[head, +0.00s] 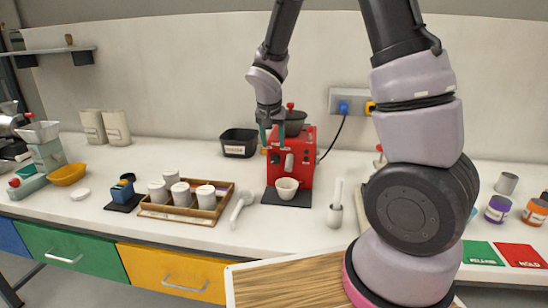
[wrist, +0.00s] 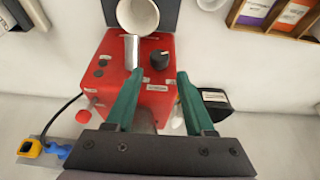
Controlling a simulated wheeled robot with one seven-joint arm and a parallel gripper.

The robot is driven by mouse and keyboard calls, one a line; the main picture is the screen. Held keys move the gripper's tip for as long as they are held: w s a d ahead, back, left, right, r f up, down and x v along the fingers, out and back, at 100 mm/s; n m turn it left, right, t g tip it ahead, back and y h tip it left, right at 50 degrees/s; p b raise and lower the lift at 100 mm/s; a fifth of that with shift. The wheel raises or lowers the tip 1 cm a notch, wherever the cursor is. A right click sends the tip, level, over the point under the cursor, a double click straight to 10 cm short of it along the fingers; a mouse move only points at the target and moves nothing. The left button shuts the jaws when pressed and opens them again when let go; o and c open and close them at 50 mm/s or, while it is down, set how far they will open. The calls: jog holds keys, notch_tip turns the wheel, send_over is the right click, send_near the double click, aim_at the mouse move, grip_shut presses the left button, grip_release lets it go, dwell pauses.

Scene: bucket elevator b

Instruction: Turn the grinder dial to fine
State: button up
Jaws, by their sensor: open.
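A red machine (head: 305,165) stands on the counter, with a silver spout-like part (wrist: 131,50) and a round black dial (wrist: 159,59) on its front. The dial's setting and the small labels near it are too small to read. My gripper (head: 273,134) is above the left front of the red machine, pointing down. In the wrist view, its green fingers (wrist: 160,73) are open, and the dial shows between and just beyond the tips. Nothing is between the fingers. I cannot tell whether they touch the machine.
A white cup (head: 287,187) stands at the machine's front. A black bin (head: 239,143) is behind left, and a wooden tray of jars (head: 180,210) is at left. A blue plug (head: 343,107) and its cord are behind right. A white pestle and mortar (head: 335,214) stand at right.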

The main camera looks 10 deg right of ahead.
aim_at(272, 157)
jog(key=x, duration=0.7)
jog(key=shift+w+f, duration=0.1)
jog(key=shift+f, duration=0.05)
grip_shut()
jog(key=shift+h, duration=0.3)
jog(key=shift+a+g+h, duration=0.3)
jog(key=shift+g+h, duration=0.2)
jog(key=shift+h, duration=0.3)
jog(key=h, duration=0.1)
jog(key=n+g+h, duration=0.1)
jog(key=h, duration=0.1)
jog(key=shift+w+a+f, duration=0.15)
jog(key=shift+f, duration=0.05)
jog(key=h, duration=0.1)
jog(key=n+g+h, duration=0.1)
jog(key=h, duration=0.3)
jog(key=shift+w+a+f+g, duration=0.1)
jog(key=shift+a+f+g, duration=0.15)
jog(key=shift+g, duration=0.05)
jog(key=shift+n+h, duration=0.3)
